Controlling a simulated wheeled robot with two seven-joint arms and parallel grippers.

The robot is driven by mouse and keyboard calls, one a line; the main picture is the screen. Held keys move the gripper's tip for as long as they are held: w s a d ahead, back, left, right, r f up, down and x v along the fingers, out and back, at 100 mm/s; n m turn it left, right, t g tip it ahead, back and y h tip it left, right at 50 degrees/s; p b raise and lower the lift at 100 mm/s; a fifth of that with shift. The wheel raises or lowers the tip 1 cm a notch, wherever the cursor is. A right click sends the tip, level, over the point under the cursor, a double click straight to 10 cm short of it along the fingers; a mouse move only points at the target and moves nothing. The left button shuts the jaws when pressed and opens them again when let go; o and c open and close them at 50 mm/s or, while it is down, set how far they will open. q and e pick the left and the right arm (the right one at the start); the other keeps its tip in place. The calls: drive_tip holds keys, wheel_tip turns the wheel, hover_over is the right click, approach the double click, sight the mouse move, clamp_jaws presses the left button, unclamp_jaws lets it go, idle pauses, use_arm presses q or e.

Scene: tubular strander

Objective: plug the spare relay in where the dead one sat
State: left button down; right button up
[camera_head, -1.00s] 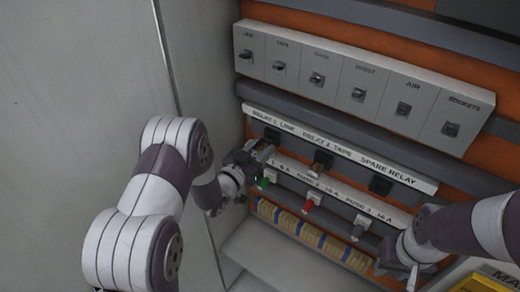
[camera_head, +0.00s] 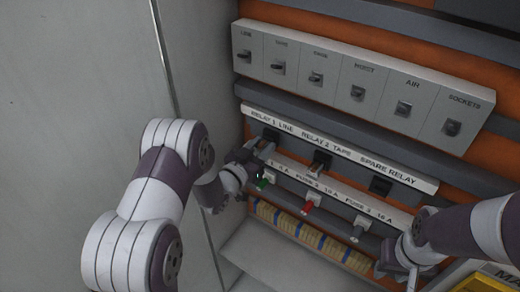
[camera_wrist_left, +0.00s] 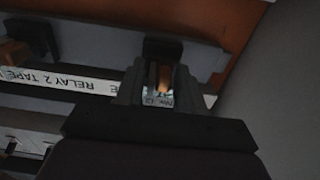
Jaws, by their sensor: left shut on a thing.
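My left gripper (camera_head: 262,153) is at the RELAY 1 LINE place on the relay row. In the left wrist view its fingers (camera_wrist_left: 160,92) are shut on a small relay (camera_wrist_left: 163,78) with a copper-coloured inside and a pale label. The black relay 1 socket (camera_head: 271,135) lies right beyond the relay; it also shows in the left wrist view (camera_wrist_left: 162,47). I cannot tell whether relay and socket touch. The SPARE RELAY socket (camera_head: 381,186) looks empty. A relay (camera_head: 318,167) sits at RELAY 2 TAPE. My right gripper (camera_head: 397,270) hangs at the lower right; its jaw opening is unclear.
Below the relays is a fuse row with green (camera_head: 262,184), red (camera_head: 307,207) and grey (camera_head: 357,232) fuses. A switch panel (camera_head: 350,92) juts out above. A grey cabinet wall (camera_head: 85,90) stands at the left. A yellow item (camera_head: 490,281) shows at lower right.

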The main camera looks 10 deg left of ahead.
use_arm(q)
drive_tip(key=shift+w+d, duration=0.1)
drive_tip(key=shift+w, duration=0.2)
drive_tip(key=c, duration=0.6)
unclamp_jaws()
drive_tip(key=shift+s+f+b, duration=0.1)
drive_tip(key=shift+s+b, duration=0.1)
drive_tip(key=shift+b, duration=0.1)
drive_tip(key=b+v, duration=0.4)
drive_tip(key=v, duration=0.8)
drive_tip(key=shift+s, duration=0.15)
